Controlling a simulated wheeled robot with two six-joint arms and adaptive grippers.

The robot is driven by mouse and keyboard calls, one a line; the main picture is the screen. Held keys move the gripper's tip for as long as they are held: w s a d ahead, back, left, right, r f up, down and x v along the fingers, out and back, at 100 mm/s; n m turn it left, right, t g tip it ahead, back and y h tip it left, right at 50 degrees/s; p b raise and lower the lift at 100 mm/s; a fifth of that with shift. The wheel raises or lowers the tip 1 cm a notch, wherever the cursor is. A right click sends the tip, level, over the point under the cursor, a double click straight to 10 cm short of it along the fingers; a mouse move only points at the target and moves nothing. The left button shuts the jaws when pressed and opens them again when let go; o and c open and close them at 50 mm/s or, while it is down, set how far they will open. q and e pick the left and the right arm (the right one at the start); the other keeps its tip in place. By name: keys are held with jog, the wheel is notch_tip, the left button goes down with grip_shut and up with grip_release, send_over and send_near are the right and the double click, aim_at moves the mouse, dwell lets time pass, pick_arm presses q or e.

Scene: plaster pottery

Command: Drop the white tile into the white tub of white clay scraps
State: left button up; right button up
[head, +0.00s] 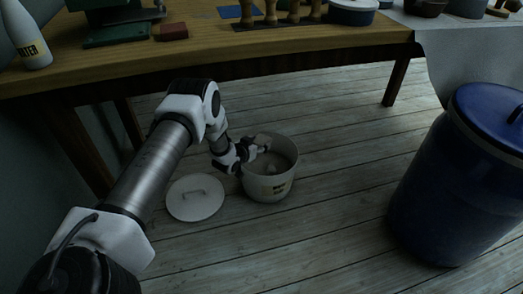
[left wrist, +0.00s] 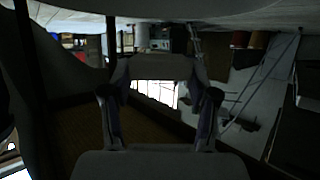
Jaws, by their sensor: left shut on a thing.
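My left gripper (head: 257,146) reaches in from the left and is over the tub's opening, near the left and back rim. It is shut on the white tile (left wrist: 160,67), which shows as a pale slab between the fingertips in the left wrist view. In the head view the tile is small and hard to tell from the fingers. My right gripper is not in view.
A round white lid (head: 195,206) with a handle lies on the floor left of the tub. A large blue barrel (head: 455,190) stands at the right. A wooden table (head: 210,57) with tools and a white bottle (head: 27,38) runs behind. Floor between tub and barrel is clear.

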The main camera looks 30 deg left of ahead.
pick_arm(q)
jog(key=shift+w+f, duration=0.1)
jog(key=shift+w, duration=0.35)
notch_tip(320, 180, down, 5)
jog(key=b, duration=0.5)
jog(key=shift+f, duration=0.2)
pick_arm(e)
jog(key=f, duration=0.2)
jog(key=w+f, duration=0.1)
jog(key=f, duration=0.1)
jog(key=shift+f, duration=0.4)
pick_arm(q)
jog(key=o, duration=1.3)
jog(key=shift+s, duration=0.1)
